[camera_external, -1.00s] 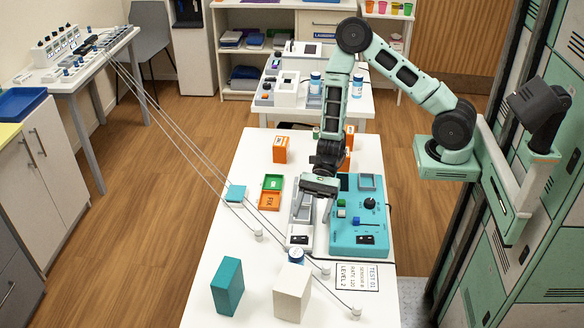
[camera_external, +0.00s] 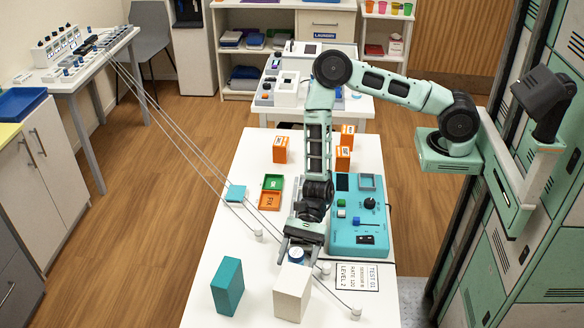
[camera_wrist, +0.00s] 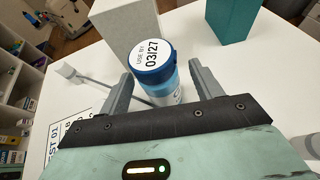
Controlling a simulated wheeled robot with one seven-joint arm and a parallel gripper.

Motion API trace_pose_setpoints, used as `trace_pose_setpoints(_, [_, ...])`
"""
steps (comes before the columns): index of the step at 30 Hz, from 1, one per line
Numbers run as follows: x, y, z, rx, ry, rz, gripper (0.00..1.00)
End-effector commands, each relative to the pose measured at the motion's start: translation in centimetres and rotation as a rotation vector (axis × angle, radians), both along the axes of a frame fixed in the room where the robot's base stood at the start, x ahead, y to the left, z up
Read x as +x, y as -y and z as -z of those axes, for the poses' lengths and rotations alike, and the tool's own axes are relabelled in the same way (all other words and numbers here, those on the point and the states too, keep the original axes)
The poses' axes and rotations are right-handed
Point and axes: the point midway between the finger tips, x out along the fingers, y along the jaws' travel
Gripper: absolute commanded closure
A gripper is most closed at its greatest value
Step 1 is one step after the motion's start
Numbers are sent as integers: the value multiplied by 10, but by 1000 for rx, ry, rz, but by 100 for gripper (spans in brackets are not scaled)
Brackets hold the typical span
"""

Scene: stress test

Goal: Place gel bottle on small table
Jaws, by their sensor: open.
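A bottle with a blue cap, likely the gel bottle, stands on the near white table (camera_external: 225,255) behind a white block. In the wrist view the bottle (camera_wrist: 163,82) has a white top label reading "USE BY 03/27" and a light blue body. My gripper (camera_external: 297,247) is low over it with its fingers pointing toward the camera. In the wrist view my gripper (camera_wrist: 161,70) is open, with one finger on each side of the bottle and a gap visible at the right finger. A smaller white table (camera_external: 368,106) stands farther back, partly hidden by my arm.
A white block (camera_external: 292,293) and a teal block (camera_external: 227,287) stand close in front of the bottle. Thin cables with white posts (camera_external: 326,270) cross the table beside it. A teal control box (camera_external: 358,235) and orange boxes (camera_external: 280,150) lie behind.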

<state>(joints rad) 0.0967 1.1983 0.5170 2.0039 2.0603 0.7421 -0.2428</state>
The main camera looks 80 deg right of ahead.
Motion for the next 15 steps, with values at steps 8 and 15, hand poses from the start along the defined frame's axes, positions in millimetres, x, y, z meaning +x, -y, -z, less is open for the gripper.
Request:
trace_pose_setpoints(8, [5, -25, 9, 0, 0, -1, 35])
trace_pose_setpoints(15, [5, -25, 9, 0, 1, 0, 44])
